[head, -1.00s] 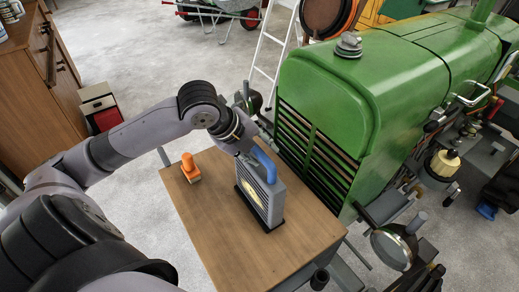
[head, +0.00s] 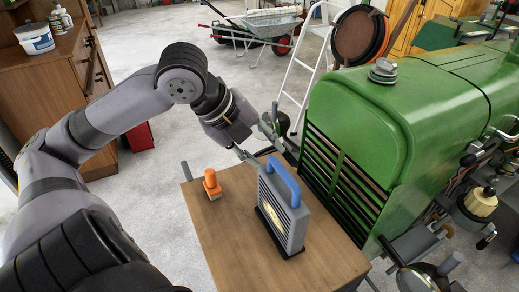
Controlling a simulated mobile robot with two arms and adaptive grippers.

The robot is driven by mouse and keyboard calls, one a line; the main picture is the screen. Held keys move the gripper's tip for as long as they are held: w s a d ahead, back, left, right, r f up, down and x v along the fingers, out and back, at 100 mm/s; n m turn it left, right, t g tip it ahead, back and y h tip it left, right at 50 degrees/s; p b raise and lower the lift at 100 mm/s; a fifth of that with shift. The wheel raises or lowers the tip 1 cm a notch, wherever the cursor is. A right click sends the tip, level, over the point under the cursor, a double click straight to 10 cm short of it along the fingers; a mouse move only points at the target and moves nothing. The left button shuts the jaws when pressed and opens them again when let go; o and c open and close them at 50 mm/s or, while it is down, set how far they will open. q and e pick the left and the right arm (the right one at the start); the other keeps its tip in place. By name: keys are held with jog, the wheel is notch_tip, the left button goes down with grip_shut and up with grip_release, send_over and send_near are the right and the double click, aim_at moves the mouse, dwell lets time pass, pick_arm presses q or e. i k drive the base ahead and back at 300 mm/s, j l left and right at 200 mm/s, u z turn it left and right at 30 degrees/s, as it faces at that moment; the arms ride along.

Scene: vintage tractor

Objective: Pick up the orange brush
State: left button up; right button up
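The orange brush (head: 212,183) stands on the left part of a small wooden table (head: 225,240), its handle up. A grey lamp with a blue handle (head: 283,210) stands upright to its right on the same table. My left gripper (head: 245,153) is above the table's far edge, up and right of the brush and left of the blue handle. It is apart from the brush. Its fingers are small and partly hidden by its own body, so I cannot tell how far they are open. My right gripper is not in view.
The green tractor (head: 400,120) stands close along the table's right side. A white stepladder (head: 310,70) is behind the table. A wooden cabinet (head: 45,90) is at the left. The tabletop in front of the brush is clear.

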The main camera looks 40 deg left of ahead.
aim_at(213, 188)
jog(key=u, duration=1.1)
